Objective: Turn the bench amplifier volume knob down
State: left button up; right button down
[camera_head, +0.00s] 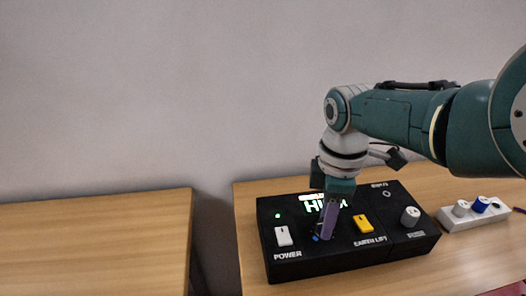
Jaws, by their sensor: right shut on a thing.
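The black bench amplifier (344,258) sits on the wooden table at the right. Its lit display (315,206) shows letters that look like "HI", partly covered by my gripper. My right gripper (326,232) reaches down to the middle of the panel, with one purple finger showing. It is shut on what appears to be the volume knob, which the gripper almost wholly hides; a small blue spot shows beside the fingertip. The knob's pointer cannot be read. My left gripper is not in view.
The panel also has a white POWER switch (283,236), a yellow EARTH LIFT switch (362,224) and a grey round cap (410,216). A white power strip (474,213) with plugs stands at the right. A gap separates the left table (95,240) from this one.

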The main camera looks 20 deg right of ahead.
jog(key=n, duration=0.4)
jog(key=shift+w+n, duration=0.1)
jog(key=shift+n, duration=2.2)
jog(key=shift+r, duration=0.1)
jog(key=c, duration=0.6)
grip_release()
notch_tip(320, 180, up, 10)
jog(key=p, duration=0.6)
